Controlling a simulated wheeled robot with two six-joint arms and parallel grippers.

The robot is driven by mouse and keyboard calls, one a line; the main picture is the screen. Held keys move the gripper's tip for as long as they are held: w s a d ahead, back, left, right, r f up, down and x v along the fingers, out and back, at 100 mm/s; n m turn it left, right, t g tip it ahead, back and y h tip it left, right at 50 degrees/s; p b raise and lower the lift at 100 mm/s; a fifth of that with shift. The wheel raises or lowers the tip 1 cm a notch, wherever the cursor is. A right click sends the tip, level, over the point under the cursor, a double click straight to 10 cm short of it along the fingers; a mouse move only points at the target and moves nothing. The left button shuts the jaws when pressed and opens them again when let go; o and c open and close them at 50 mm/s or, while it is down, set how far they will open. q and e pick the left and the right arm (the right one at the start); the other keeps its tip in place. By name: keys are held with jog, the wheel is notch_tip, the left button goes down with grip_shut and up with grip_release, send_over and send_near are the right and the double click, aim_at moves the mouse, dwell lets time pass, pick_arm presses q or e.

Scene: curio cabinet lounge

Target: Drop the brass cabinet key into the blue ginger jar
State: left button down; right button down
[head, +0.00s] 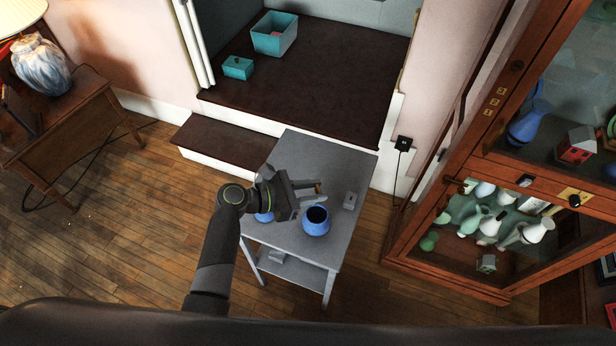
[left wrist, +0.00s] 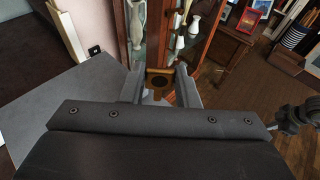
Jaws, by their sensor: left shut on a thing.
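The blue ginger jar (head: 317,229) stands upright on the grey table, its dark round mouth uncovered. My left gripper (head: 313,189) is above the table, just behind the jar's mouth in the picture. It is shut on the brass key (head: 319,187), of which only a small brass-coloured piece shows between the fingertips. In the left wrist view, a brownish square piece with a dark round centre, seemingly the key (left wrist: 159,82), sits between the fingers. The key looks apart from the jar.
A second blue object (head: 264,217) is partly hidden behind my left gripper. The glass-fronted wooden cabinet (head: 420,225) stands to the right. Teal boxes (head: 274,38) sit on the dark raised floor behind.

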pick_arm(q)
jog(key=shift+s+f+n+t, duration=0.1)
jog(key=shift+f+n+t, duration=0.2)
jog(key=shift+t, duration=0.1)
jog(key=shift+f+b, duration=0.1)
jog(key=shift+b, duration=0.2)
jog(key=b, duration=0.8)
send_over(311, 211)
jog(key=s, duration=0.4)
notch_tip(311, 211, down, 6)
jog(key=shift+w+d+f+b, duration=0.1)
jog(key=shift+w+f+b, duration=0.05)
jog(key=shift+f, duration=0.45)
jog(key=shift+w+d+f+b, duration=0.1)
jog(key=shift+f+b, duration=0.05)
jog(key=shift+f, duration=0.4)
jog(key=c, duration=1)
grip_release()
jog(key=shift+c, duration=0.2)
jog(key=shift+a, duration=0.1)
